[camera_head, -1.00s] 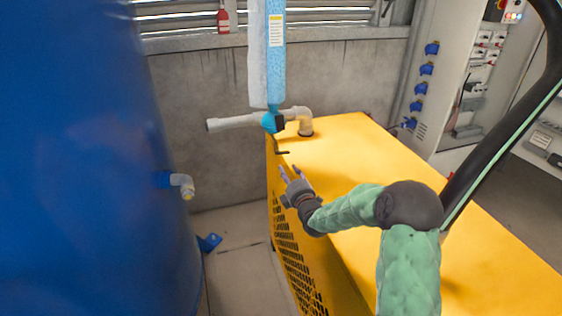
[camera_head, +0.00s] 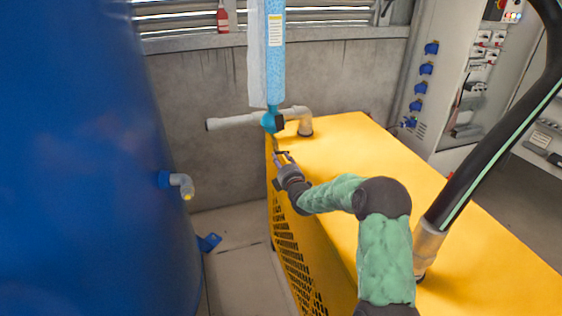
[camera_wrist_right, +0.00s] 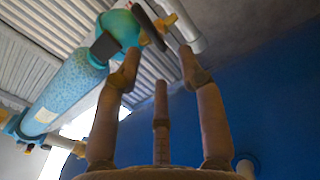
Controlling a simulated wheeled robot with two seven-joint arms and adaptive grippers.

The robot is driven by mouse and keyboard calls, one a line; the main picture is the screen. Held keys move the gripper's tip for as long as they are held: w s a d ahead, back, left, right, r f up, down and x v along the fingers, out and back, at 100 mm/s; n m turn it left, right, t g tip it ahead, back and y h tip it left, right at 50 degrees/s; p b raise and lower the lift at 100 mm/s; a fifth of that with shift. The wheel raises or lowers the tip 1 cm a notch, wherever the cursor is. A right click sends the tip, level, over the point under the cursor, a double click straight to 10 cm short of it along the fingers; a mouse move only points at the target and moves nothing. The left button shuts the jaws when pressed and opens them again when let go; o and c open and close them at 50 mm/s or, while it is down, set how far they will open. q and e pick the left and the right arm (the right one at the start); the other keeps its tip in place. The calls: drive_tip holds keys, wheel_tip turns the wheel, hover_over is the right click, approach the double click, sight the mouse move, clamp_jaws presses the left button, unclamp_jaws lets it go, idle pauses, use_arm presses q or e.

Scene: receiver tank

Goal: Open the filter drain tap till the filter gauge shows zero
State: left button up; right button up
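The filter (camera_head: 275,60) is a tall light-blue column with a label, at the top centre of the head view; it also shows slanting in the wrist view (camera_wrist_right: 68,90). Its teal bottom end (camera_head: 268,122) bears a dark block (camera_head: 280,123); no gauge dial face is readable. The drain tap's dark lever (camera_wrist_right: 149,27) sticks out below this end. My right gripper (camera_head: 279,158) is just under the lever. In the wrist view, its fingers (camera_wrist_right: 160,68) are spread, with the lever near and beyond their tips; contact cannot be told. My left gripper is not in view.
A yellow cabinet (camera_head: 345,150) stands beneath my right arm. A grey pipe (camera_head: 232,122) runs beside the filter's bottom. A big blue tank (camera_head: 80,150) with a small outlet (camera_head: 182,183) fills the left. Floor shows between tank and cabinet.

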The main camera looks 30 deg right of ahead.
clamp_jaws()
drive_tip(key=shift+o, duration=1.1)
unclamp_jaws()
drive_tip(key=shift+s, duration=0.1)
drive_tip(key=a+v, duration=0.1)
drive_tip(key=v, duration=1.4)
drive_tip(key=shift+a, duration=0.4)
drive_tip(key=shift+r, duration=0.15)
